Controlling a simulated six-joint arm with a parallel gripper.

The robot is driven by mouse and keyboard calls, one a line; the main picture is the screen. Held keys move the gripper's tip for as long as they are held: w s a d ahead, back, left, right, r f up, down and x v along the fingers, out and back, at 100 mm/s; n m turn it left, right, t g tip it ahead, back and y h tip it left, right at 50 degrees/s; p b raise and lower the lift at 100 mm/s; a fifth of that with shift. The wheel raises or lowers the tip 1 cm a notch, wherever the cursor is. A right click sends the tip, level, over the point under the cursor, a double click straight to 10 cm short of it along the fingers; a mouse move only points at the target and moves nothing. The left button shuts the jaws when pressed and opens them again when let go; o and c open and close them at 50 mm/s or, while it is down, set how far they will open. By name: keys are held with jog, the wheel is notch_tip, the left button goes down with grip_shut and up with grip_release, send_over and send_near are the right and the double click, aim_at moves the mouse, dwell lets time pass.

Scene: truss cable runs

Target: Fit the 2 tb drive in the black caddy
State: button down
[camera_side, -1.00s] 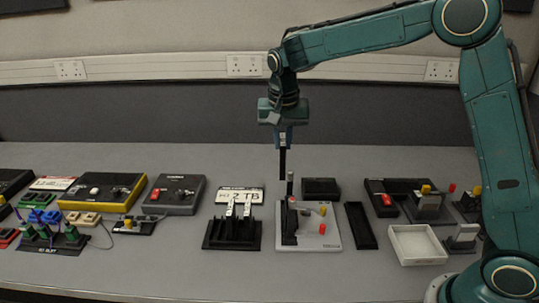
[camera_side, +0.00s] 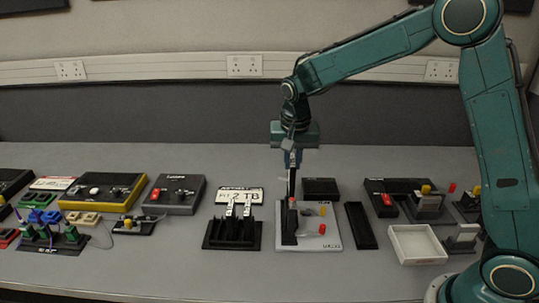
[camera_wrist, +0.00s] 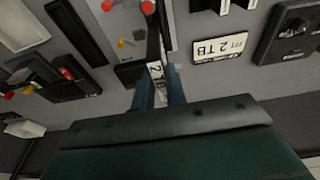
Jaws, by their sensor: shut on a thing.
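My gripper (camera_side: 291,158) points down over the grey board, shut on a slim dark drive (camera_side: 291,184). In the wrist view a white label with a "2" shows on the drive (camera_wrist: 155,70) between my fingers (camera_wrist: 160,88). The drive is upright or nearly so. The black caddy (camera_side: 289,238) stands on the left part of the board (camera_side: 325,242). The drive's lower end overlaps the caddy's top in the side view; I cannot tell whether it is inside. A sign (camera_side: 239,195) reads "FIT 2 TB".
A black rack (camera_side: 232,236) left of the board holds drives with white labels. Red and yellow pegs (camera_side: 322,229) stand on the board's right part. A black box (camera_side: 320,188) lies behind it, and a black strip (camera_side: 360,226) and white tray (camera_side: 416,244) are to the right.

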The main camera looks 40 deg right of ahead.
aim_at(291, 193)
jog(key=shift+f, duration=0.1)
jog(key=shift+f, duration=2.05)
jog(key=shift+f, duration=3.15)
dwell(1.5)
jog(key=c, duration=1)
grip_release()
jog(key=shift+c, duration=0.2)
jog(key=shift+r, duration=0.15)
